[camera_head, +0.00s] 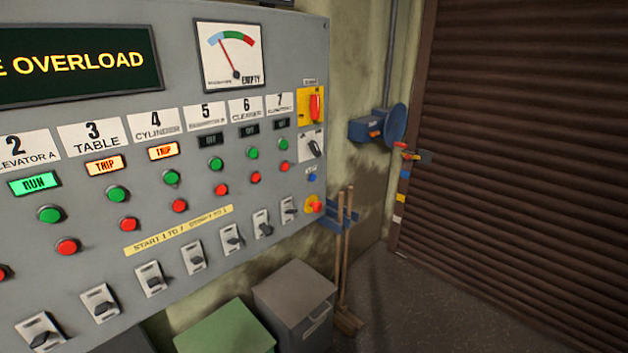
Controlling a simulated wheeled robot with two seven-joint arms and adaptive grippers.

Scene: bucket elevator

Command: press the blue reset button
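The small blue button (312,178) sits near the right edge of the grey control panel (200,110). It is below a black rotary switch (314,148) and above a red emergency knob on a yellow base (314,205). Its label is too small to read. Neither of my grippers shows in the head view.
Green and red buttons in rows and several black switches cover the panel. A red handle on a yellow plate (314,106) is at its upper right. Grey (295,292) and green (226,330) boxes stand below. Brooms (345,265) lean by the wall, left of a brown shutter (520,150).

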